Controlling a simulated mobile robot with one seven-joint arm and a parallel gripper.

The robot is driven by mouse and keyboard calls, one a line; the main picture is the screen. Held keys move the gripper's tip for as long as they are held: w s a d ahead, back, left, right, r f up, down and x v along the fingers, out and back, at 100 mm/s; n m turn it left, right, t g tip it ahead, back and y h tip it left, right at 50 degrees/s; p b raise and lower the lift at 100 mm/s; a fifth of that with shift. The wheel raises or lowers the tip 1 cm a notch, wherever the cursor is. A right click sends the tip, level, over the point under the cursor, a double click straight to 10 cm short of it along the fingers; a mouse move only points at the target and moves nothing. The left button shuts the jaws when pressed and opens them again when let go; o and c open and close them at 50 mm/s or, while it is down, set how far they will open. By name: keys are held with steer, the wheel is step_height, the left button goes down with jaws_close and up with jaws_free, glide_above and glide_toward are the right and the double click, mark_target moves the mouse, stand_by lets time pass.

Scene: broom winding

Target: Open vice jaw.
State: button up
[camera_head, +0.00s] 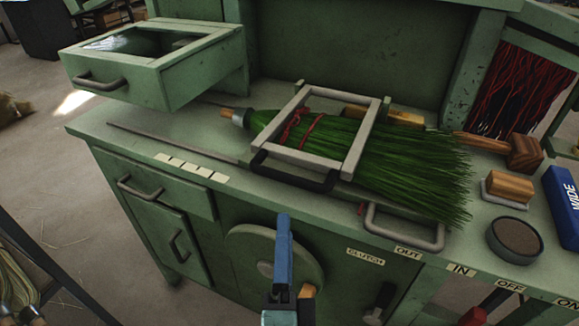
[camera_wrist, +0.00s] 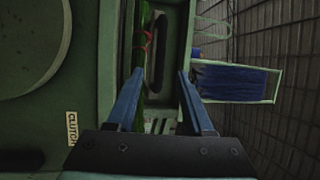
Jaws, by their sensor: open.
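A pale rectangular frame that looks like the vice jaw (camera_head: 365,138) lies across a green bristle broom (camera_head: 415,170) on the green workbench. The frame has a dark handle (camera_head: 292,181) on its front side. Red cord (camera_head: 306,130) binds the broom within the frame. My gripper (camera_head: 284,222) is in front of the bench, before the round grey wheel (camera_head: 250,252), apart from the frame. In the wrist view its two blue fingers (camera_wrist: 160,73) are spread with nothing seen between them. A strip of the broom (camera_wrist: 143,45) and a dark handle-like bar show beyond the fingertips.
An open green drawer (camera_head: 150,88) juts out at upper left. A grey metal loop handle (camera_head: 402,238) stands at the bench's front edge. A wooden block (camera_head: 509,186), a round tin (camera_head: 515,238) and a blue box (camera_head: 562,205) occupy the right end. The bench's left top is mostly clear.

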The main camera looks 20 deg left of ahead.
mark_target(287, 174)
steer(key=p+x, duration=0.3)
steer(key=x, duration=0.8)
steer(key=shift+w+p, duration=0.2)
steer(key=shift+p, duration=0.15)
jaws_close()
stand_by(0.9)
